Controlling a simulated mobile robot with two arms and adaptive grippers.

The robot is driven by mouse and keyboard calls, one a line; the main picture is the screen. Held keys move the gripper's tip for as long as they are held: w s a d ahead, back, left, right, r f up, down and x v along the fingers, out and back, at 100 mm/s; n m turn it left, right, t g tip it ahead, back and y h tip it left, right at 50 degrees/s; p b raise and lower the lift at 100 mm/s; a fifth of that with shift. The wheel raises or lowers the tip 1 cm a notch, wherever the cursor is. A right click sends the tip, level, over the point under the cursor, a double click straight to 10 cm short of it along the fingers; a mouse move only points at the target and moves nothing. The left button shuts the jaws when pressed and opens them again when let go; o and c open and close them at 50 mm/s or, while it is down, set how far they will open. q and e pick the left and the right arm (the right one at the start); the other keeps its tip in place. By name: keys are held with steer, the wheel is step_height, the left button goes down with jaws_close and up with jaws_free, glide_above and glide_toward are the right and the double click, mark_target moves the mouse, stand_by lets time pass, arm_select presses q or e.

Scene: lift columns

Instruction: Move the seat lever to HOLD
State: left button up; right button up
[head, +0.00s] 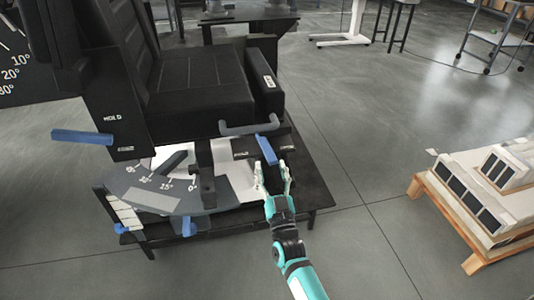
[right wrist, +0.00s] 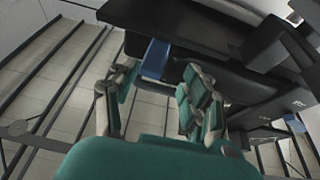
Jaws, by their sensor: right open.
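A black seat (head: 205,85) stands on a dark table. A blue lever (head: 266,149) sticks out at its right front, below a grey bar handle. My right gripper (head: 272,168) is open just in front of this lever. In the right wrist view the blue lever (right wrist: 156,58) shows just beyond and between the spread fingers (right wrist: 155,80); I cannot tell whether they touch it. Another blue lever (head: 82,136) sticks out at the seat's left side, beside a panel (head: 120,128) with white lettering that looks like HOLD. My left gripper is not in view.
A grey angle scale (head: 155,198) with blue knobs (head: 188,228) below sits at the table's front left. The dark table (head: 312,190) ends just right of my gripper. A wooden pallet (head: 440,205) with boxes stands at the right. The floor between is clear.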

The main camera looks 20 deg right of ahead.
steer(key=v, duration=0.4)
steer(key=shift+s+f, duration=0.1)
stand_by(0.3)
